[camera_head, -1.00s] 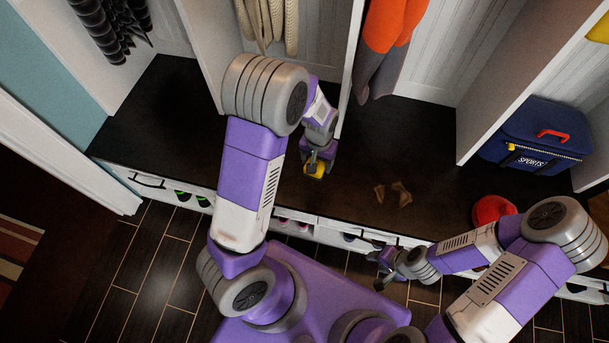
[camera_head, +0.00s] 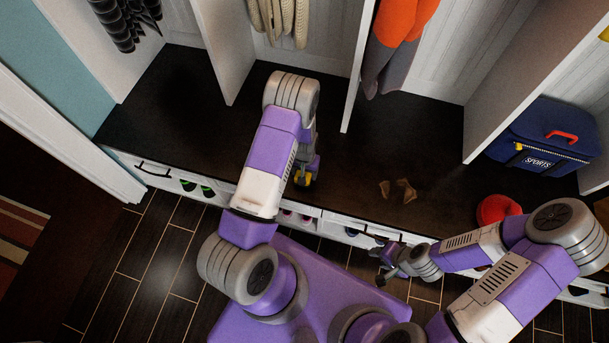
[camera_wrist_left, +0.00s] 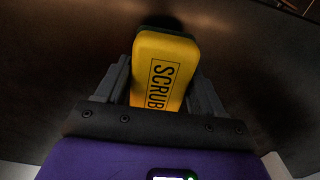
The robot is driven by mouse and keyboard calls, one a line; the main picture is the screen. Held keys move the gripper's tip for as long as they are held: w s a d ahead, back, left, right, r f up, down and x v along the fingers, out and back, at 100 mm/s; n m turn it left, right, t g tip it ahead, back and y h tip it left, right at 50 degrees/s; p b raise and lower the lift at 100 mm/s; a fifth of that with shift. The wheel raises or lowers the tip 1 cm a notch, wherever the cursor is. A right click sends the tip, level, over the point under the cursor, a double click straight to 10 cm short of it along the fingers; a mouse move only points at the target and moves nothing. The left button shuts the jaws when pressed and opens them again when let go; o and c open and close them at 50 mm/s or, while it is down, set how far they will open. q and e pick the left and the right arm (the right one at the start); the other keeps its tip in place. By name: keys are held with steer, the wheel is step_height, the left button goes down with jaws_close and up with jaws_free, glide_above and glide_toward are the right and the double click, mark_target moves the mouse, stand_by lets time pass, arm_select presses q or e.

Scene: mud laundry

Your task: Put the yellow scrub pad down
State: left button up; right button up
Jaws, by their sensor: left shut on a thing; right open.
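The yellow scrub pad (camera_wrist_left: 165,70) with "SCRUB" printed on it lies between the two dark fingers of my left gripper (camera_wrist_left: 163,88) in the left wrist view. The gripper is shut on it. In the head view only a small part of the pad (camera_head: 302,180) shows beside my left arm, over the dark bench top (camera_head: 345,170). I cannot tell whether it touches the bench. The left gripper is mostly hidden behind the arm there. My right gripper (camera_head: 381,266) is open and empty, in front of the bench edge at the right.
Brown scraps or mud marks (camera_head: 398,190) lie on the bench. A red object (camera_head: 497,209) and a blue sports bag (camera_head: 542,138) are to the right. White upright dividers (camera_head: 357,75) split the bench back. Clothes hang above. The bench's left part is clear.

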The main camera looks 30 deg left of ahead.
arm_select(q)
step_height(320, 180, down, 3)
steer(key=shift+r+b, duration=0.15)
steer(key=shift+b, duration=0.2)
steer(key=o, duration=0.9)
